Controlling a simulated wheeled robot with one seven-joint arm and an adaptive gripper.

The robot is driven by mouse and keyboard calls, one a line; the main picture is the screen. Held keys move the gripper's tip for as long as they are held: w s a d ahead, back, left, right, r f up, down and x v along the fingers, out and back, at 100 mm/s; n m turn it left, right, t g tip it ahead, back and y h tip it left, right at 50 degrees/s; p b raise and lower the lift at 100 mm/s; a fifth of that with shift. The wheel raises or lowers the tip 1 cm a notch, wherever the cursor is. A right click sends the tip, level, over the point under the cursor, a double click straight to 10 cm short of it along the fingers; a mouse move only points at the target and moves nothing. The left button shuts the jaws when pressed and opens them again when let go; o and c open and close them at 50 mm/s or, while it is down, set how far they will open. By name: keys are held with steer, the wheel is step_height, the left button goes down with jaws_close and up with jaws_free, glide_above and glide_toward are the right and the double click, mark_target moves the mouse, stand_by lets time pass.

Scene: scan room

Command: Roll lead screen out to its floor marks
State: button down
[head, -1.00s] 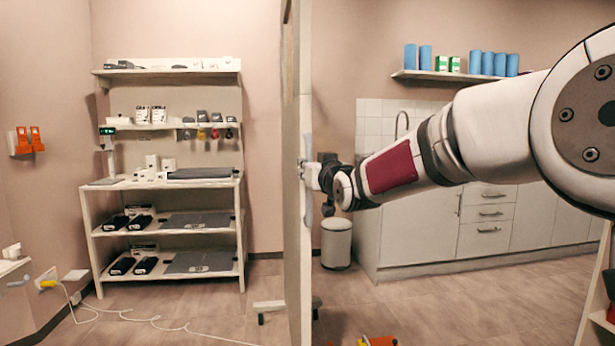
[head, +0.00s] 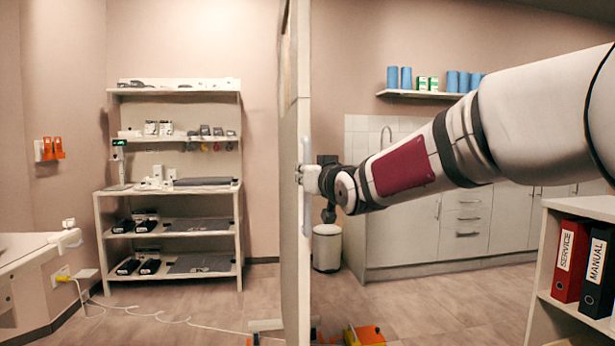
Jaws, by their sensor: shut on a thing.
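The lead screen (head: 290,120) stands upright and is seen nearly edge-on in the middle of the head view. It reaches from above the picture's top to near the floor. A pale vertical handle (head: 306,205) runs along its edge. My gripper (head: 308,180) is shut on this handle, with my arm reaching in from the right. The fingertips are small and partly hidden by the wrist. Part of the screen's foot (head: 266,325) shows low at its left.
An orange and yellow object (head: 364,335) lies on the floor just right of the screen. A white cable (head: 150,316) trails over the floor at left, near a pale table (head: 30,247). A binder shelf (head: 590,205) stands at right. A bin (head: 327,250) stands behind.

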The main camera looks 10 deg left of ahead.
steer(key=shift+s+f, duration=0.1)
steer(key=shift+s, duration=0.05)
steer(key=c, duration=1.5)
jaws_free()
steer(key=shift+c, duration=0.2)
steer(key=shift+s+d, duration=0.1)
steer(key=v, duration=1.2)
